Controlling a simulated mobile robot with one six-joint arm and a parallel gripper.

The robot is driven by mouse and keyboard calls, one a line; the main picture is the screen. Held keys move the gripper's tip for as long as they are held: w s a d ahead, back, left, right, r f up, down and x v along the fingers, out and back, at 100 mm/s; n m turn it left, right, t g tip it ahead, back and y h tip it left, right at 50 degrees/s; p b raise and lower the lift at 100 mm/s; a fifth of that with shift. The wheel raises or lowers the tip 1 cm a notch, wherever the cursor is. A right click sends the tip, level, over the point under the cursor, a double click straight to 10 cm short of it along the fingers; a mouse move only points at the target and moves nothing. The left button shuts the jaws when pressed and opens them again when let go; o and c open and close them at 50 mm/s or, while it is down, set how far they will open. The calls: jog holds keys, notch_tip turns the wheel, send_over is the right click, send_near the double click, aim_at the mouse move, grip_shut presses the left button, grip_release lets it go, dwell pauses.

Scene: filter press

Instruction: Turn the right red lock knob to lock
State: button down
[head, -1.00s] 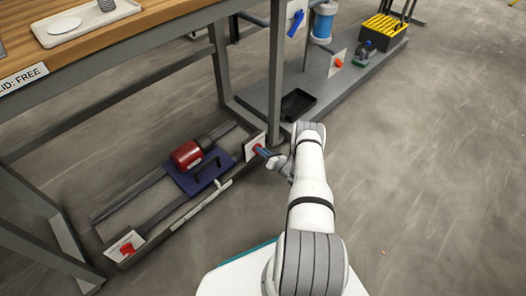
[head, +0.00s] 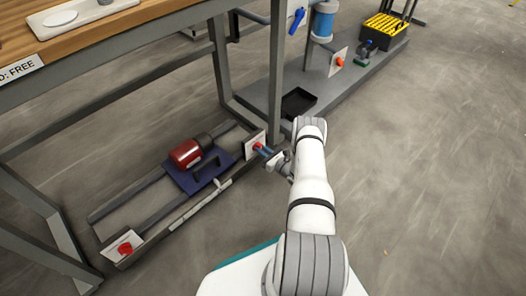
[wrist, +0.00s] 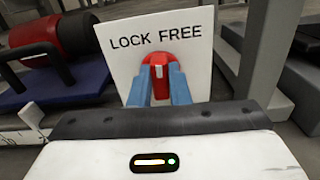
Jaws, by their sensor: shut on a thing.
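The right red lock knob (wrist: 158,66) sits on a white plate (wrist: 200,65) marked LOCK on the left and FREE on the right. A pale mark on the knob's face stands upright in the wrist view, between the two words. My gripper (wrist: 159,88) is shut on this knob, with one blue finger on each side of it. In the head view the same knob (head: 257,146) shows at the right end of the low rail frame, with my gripper (head: 262,149) at it. The fingers hide the knob's lower sides.
A red motor on a blue carriage (head: 202,181) sits on the rails left of the knob. Another red knob (head: 125,249) is at the frame's near left end. A table leg (head: 277,75) and a black tray (head: 298,102) stand close behind. Floor at right is clear.

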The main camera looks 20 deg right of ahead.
jog(key=shift+a+n+b, duration=0.15)
jog(key=shift+n+b, duration=0.45)
jog(key=shift+n, duration=3.2)
jog(key=c, duration=1.4)
grip_release()
jog(key=shift+o, duration=0.2)
jog(key=shift+s, duration=0.1)
jog(key=p+v, duration=0.3)
jog(key=v, duration=0.4)
jog(key=shift+s, duration=0.3)
